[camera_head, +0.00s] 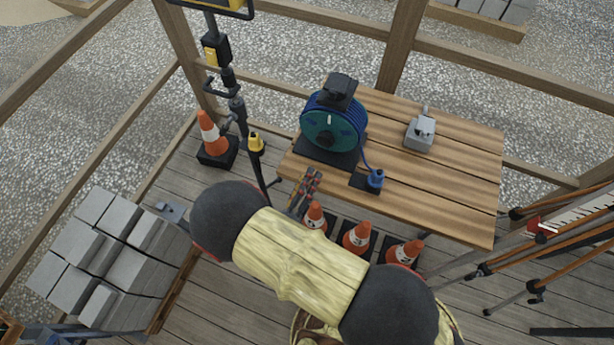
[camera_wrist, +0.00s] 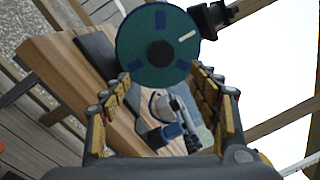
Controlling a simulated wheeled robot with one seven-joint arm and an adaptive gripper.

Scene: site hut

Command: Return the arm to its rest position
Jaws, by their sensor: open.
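My gripper (camera_head: 305,188) shows in the head view just off the front left edge of the wooden table, partly hidden behind my own arm. In the wrist view my gripper (camera_wrist: 163,95) has its two yellow-padded fingers spread wide with nothing held between them. Beyond the fingers stands a teal and blue cable reel (camera_wrist: 158,45), apart from them. The reel (camera_head: 333,127) sits on a dark base at the table's left end. My arm is bent, its large links crossing the lower middle of the head view and hiding what lies beneath.
The wooden table (camera_head: 455,190) carries a blue plug (camera_head: 375,179) and a grey box (camera_head: 420,132). Several orange cones (camera_head: 357,237) stand along its front. A dark stand (camera_head: 240,110) rises left of it. Grey blocks (camera_head: 98,240) lie left, tripod legs (camera_head: 545,250) right. Timber rails border the hut.

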